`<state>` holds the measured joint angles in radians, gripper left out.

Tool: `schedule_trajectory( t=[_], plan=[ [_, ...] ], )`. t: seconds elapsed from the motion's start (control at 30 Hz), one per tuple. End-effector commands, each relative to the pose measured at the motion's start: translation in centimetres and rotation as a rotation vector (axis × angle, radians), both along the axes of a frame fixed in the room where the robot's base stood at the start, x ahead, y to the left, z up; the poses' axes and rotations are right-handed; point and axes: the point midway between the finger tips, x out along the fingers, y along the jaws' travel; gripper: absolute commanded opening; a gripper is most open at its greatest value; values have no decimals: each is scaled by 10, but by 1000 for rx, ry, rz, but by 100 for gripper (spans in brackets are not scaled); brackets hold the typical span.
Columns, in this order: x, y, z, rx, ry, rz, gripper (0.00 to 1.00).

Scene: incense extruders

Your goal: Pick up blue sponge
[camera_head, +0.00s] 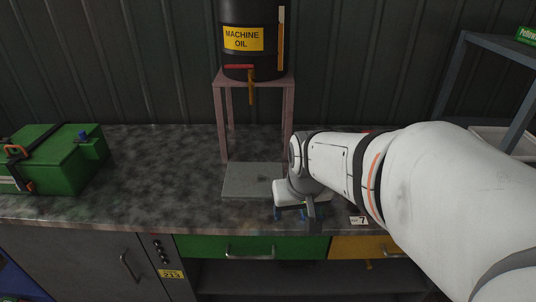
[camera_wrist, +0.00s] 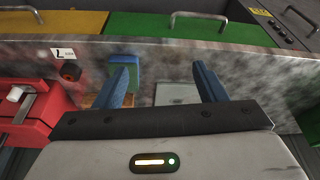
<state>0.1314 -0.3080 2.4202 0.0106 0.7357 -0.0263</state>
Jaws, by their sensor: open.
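A small block with blue and green faces (camera_wrist: 124,59), which looks like the blue sponge, sits on the mottled grey worktop near its drawer-side edge in the wrist view. My gripper (camera_wrist: 163,65) is open and empty, with its two blue fingers apart. The left finger partly covers the block, so the block is at that finger, not centred between the two. I cannot tell whether they touch. In the head view my gripper (camera_head: 298,214) is low over the worktop's front edge, and my arm hides the sponge.
A red device (camera_wrist: 30,112) stands left of the block in the wrist view. A flat grey plate (camera_head: 250,180) lies below the machine oil barrel (camera_head: 248,55) on its stand (camera_head: 222,125). A green box (camera_head: 50,160) is at the left. The worktop between box and plate is clear.

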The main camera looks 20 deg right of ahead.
Motion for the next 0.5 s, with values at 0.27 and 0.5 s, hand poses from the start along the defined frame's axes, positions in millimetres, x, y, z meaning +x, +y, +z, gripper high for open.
schedule_trajectory(
  t=[0.27,0.5],
  plan=[
    [75,-71,-50,-14,-74,-143,85],
    [94,-91,-70,-21,-95,-174,85]
  ],
)
